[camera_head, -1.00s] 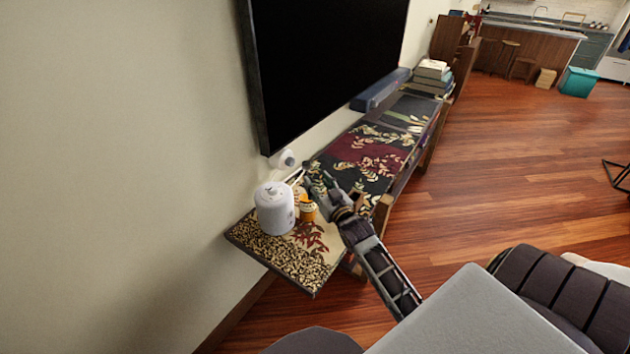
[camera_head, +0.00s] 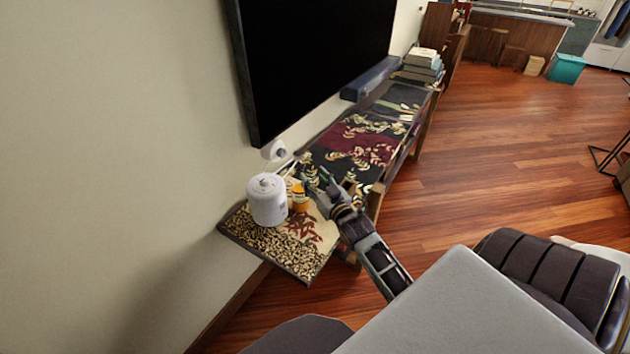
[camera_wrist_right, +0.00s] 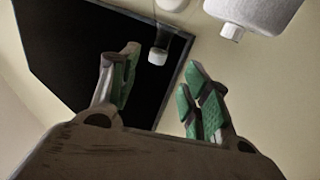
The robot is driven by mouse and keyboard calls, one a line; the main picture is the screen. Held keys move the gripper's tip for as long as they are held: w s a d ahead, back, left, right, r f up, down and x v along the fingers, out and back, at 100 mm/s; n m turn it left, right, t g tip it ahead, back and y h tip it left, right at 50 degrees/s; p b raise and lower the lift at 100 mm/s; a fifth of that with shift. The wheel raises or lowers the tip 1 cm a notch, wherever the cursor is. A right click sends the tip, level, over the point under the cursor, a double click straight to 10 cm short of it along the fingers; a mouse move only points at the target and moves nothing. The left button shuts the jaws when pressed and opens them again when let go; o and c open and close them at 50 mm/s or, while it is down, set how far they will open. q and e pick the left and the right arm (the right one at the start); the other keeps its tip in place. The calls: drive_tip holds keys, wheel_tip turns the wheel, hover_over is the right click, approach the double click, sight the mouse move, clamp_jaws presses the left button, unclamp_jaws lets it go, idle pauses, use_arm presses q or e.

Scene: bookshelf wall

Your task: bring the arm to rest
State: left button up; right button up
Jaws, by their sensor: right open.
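My right gripper (camera_head: 317,181) is over the patterned console table (camera_head: 278,244), just right of a small orange bottle (camera_head: 299,198). Its fingers, with green pads, are spread apart with nothing between them in the right wrist view (camera_wrist_right: 158,95). My right arm (camera_head: 375,255) reaches forward to it from the lower right. My left gripper is in neither view.
A white lidded canister (camera_head: 267,199) stands left of the bottle. A black wall screen (camera_head: 310,65) hangs above the table. A white round object (camera_head: 275,150) is by the wall. Stacked books (camera_head: 422,65) are at the far end.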

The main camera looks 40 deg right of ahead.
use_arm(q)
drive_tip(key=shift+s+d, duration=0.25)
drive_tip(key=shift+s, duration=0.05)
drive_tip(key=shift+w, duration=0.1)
